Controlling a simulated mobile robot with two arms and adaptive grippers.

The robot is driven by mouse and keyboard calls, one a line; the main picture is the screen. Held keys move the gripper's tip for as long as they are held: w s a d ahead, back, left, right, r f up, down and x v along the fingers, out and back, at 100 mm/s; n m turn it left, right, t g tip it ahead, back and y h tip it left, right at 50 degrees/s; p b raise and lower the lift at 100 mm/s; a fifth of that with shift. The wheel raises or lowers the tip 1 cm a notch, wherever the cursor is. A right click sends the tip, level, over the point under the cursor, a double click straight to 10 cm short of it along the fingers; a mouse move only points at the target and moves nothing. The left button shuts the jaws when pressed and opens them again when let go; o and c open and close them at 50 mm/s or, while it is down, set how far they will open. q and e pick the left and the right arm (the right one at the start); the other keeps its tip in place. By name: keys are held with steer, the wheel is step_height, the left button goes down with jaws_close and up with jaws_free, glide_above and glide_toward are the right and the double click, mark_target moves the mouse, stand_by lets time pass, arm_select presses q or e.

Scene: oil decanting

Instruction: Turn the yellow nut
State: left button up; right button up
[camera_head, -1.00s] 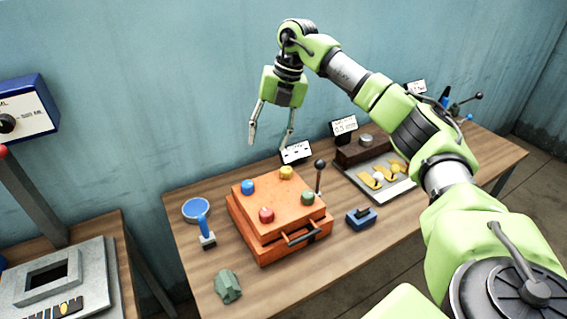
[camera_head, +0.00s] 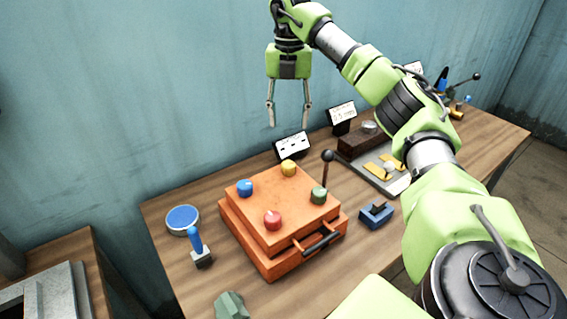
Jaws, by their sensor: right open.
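The yellow nut (camera_head: 289,168) sits on the top face of the orange box (camera_head: 268,235), near its far edge. A blue nut (camera_head: 244,188), a red nut (camera_head: 272,220) and a green nut (camera_head: 319,195) share that face. My right gripper (camera_head: 289,123) hangs in the air, fingers pointing down and spread apart. In the picture it is above the yellow nut, apart from it, with nothing between the fingers. My left gripper is not in view.
A black-knobbed lever (camera_head: 327,157) stands at the box's right side. A small sign (camera_head: 292,146) stands behind the box. A blue disc (camera_head: 182,219), a blue-handled tool (camera_head: 197,244) and a blue block (camera_head: 376,214) lie around it on the wooden table (camera_head: 168,260).

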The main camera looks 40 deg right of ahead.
mark_target(289, 163)
step_height(289, 163, down, 14)
steer(key=shift+s+r+p, duration=0.1)
steer(key=shift+r+p, duration=0.1)
steer(key=shift+p, duration=0.7)
steer(key=c, duration=1.1)
